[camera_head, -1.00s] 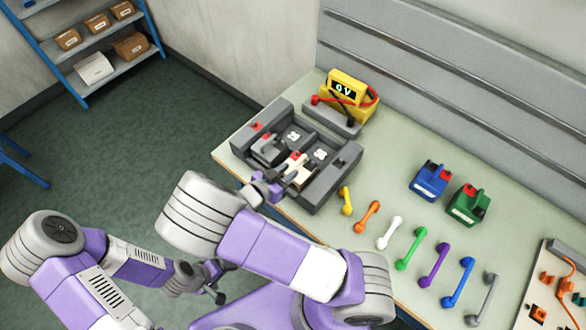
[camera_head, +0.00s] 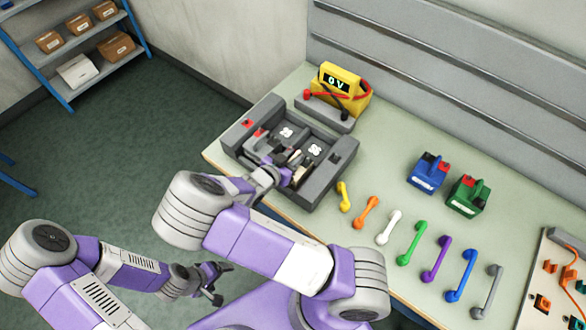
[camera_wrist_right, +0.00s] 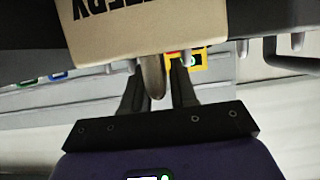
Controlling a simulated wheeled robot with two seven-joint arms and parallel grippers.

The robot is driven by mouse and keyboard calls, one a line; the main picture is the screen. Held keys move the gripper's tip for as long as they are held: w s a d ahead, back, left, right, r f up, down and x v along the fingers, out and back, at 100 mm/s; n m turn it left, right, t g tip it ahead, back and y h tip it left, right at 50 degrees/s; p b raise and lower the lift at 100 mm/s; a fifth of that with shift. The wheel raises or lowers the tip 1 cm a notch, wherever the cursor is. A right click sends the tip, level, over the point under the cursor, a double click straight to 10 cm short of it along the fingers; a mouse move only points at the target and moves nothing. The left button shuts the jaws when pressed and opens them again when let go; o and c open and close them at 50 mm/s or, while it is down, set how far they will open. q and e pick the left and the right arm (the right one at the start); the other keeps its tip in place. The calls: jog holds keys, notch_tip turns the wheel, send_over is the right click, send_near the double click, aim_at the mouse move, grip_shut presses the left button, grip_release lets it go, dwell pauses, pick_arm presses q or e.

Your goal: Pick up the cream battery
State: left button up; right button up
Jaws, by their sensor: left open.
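The cream battery (camera_head: 300,174) sits in the grey tray (camera_head: 340,168) on the workbench, partly hidden by my right gripper. In the right wrist view the cream battery (camera_wrist_right: 165,25) fills the top, its lettering upside down. Its handle (camera_wrist_right: 152,75) shows between the two dark fingers of my right gripper (camera_wrist_right: 158,88). The left finger looks close to the handle; a narrow gap seems to show at the right one, so the grip is unclear. I cannot tell whether the battery is raised. My left gripper (camera_head: 224,284) is open and empty, away from the tray.
A yellow meter (camera_head: 341,88) reading 0 V stands behind the tray. Blue (camera_head: 428,174) and green (camera_head: 467,195) batteries stand further right. Several coloured handle-shaped links, such as the yellow one (camera_head: 344,197), lie along the front of the bench. A blue shelf stands far left.

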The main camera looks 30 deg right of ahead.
jog(key=shift+c, duration=0.2)
grip_shut()
dwell(1.1)
jog(key=shift+r, duration=0.2)
